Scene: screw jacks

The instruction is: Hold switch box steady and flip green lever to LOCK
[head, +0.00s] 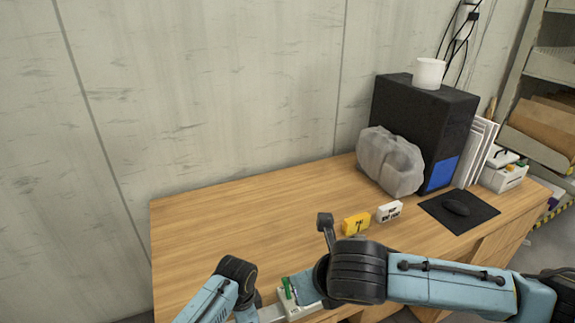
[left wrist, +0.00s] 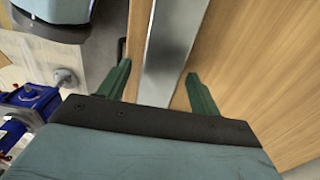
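The switch box (head: 303,311) is a small whitish box at the table's front edge in the head view, partly covered by my right arm. Its green lever (head: 287,287) sticks up at its left end. My left arm comes in from the left, just left of the box. In the left wrist view my left gripper (left wrist: 160,87) is open, its two dark green fingers wide apart, with a grey metal strip behind the gap. My right gripper (head: 309,286) is beside the box, right of the lever; its fingertips are hidden, and I cannot tell whether it touches the box.
A yellow label block (head: 355,224) and a white one (head: 389,212) stand behind my right arm. Further back are a grey wrapped lump (head: 390,162), a black computer case (head: 425,125) and a mouse pad (head: 470,219). The table's left half (head: 220,220) is clear. A blue device (left wrist: 30,108) shows in the left wrist view.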

